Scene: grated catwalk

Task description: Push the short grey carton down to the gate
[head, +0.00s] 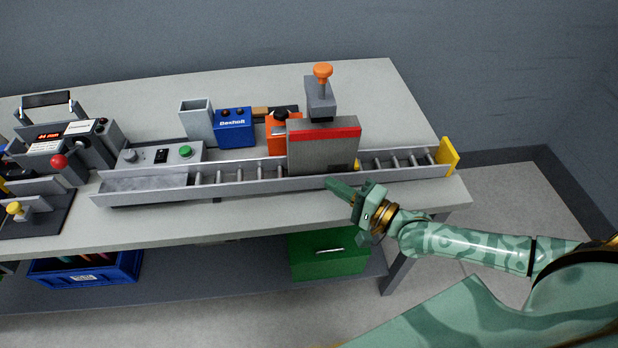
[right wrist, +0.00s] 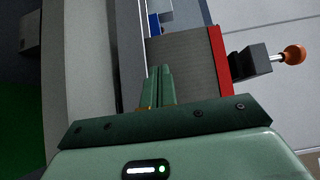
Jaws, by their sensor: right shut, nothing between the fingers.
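The short grey carton (head: 322,157), with a red band along its top edge, stands upright on the roller conveyor (head: 240,187). It also shows in the right wrist view (right wrist: 182,62). A yellow plate (head: 449,155) stands at the conveyor's right end, with bare rollers between it and the carton. A small yellow piece shows at the carton's lower right, partly hidden. My right gripper (head: 332,184) is shut and empty at the carton's near lower side. In the right wrist view its fingertips (right wrist: 160,72) overlap the carton; I cannot tell whether they touch. My left gripper is out of view.
Behind the carton stands a grey block with an orange knob (head: 322,71). An orange item (head: 279,140), a blue box (head: 234,128) and an open grey bin (head: 197,121) stand behind the conveyor. A control box with a green button (head: 186,151) is left. The bench's front strip is clear.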

